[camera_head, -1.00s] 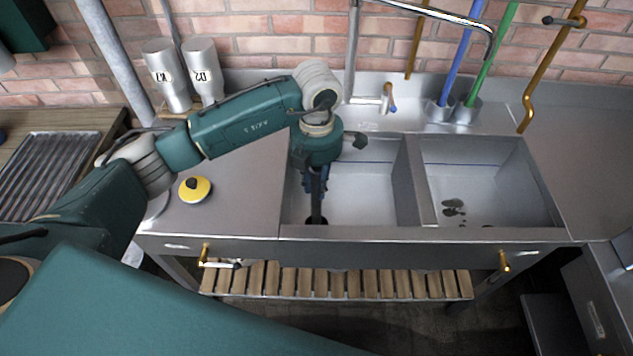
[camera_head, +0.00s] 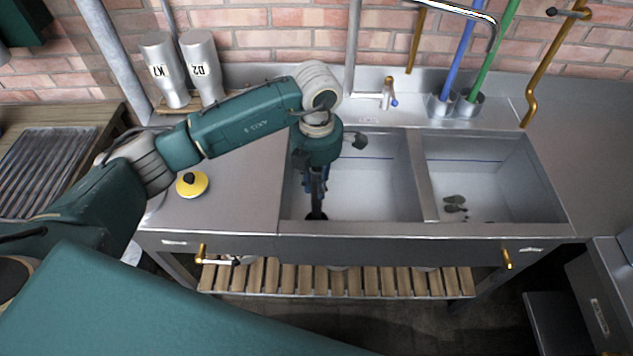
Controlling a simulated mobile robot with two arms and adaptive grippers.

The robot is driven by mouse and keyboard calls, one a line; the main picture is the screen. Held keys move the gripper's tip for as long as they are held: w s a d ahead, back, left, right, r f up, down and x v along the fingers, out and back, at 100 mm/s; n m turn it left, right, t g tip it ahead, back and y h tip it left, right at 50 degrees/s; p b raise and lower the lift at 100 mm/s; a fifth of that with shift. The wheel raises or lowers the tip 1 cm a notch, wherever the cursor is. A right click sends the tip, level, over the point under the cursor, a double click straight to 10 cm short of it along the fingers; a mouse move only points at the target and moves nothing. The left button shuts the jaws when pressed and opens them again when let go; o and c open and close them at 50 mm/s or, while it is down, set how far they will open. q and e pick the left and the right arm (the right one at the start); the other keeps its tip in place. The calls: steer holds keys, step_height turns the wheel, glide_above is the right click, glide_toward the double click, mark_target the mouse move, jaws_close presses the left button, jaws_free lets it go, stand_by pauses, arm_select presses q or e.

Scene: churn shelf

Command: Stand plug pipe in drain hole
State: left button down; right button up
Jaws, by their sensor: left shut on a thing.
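My left gripper (camera_head: 316,187) points down into the left sink basin (camera_head: 375,190), near its front left corner. It is shut on a dark upright piece, apparently the plug pipe (camera_head: 316,203), which is mostly hidden by the fingers. The pipe's lower end is over or in the dark drain hole (camera_head: 316,216) in the basin floor. I cannot tell whether it is inside the hole or just above it. My right gripper is not in view.
The right basin (camera_head: 500,185) holds several small dark pieces (camera_head: 454,203). A yellow disc with a black knob (camera_head: 192,184) lies on the left counter. Two labelled metal canisters (camera_head: 165,75) (camera_head: 202,70) stand behind my left arm. A tap (camera_head: 388,93) is at the back.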

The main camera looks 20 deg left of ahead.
arm_select(q)
steer(key=shift+f, duration=0.1)
steer(key=c, duration=1.5)
jaws_free()
step_height(320, 180, up, 12)
steer(key=shift+r, duration=0.1)
